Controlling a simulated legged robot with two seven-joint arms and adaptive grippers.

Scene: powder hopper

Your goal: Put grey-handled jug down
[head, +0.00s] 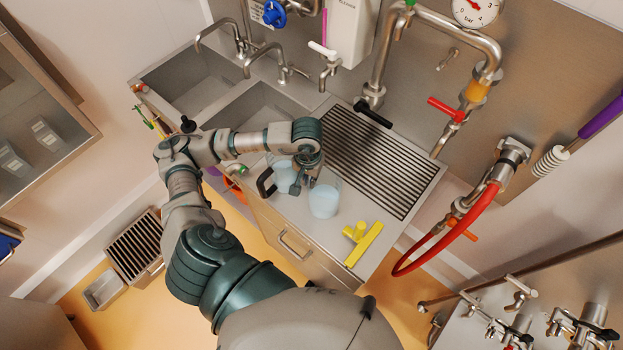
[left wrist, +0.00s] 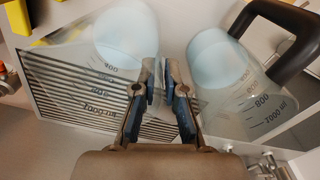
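The grey-handled jug (head: 323,201) is clear with pale blue contents and looks upright over the worktop in front of the ribbed drainer. It fills the upper left of the left wrist view (left wrist: 75,75). My left gripper (head: 302,184) is at its left side. In the left wrist view the fingers (left wrist: 160,80) are close together on a narrow grey piece that looks like its handle, mostly hidden by them. I cannot tell whether the jug's base touches the worktop. My right gripper is not in view.
A second clear jug (head: 283,173) with a black handle (left wrist: 285,30) and pale blue contents stands close on the gripper's other side. A yellow squeegee-like tool (head: 364,243) lies near the worktop's front edge. The ribbed drainer (head: 375,155) behind is clear. Sinks (head: 185,82) are at the back left.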

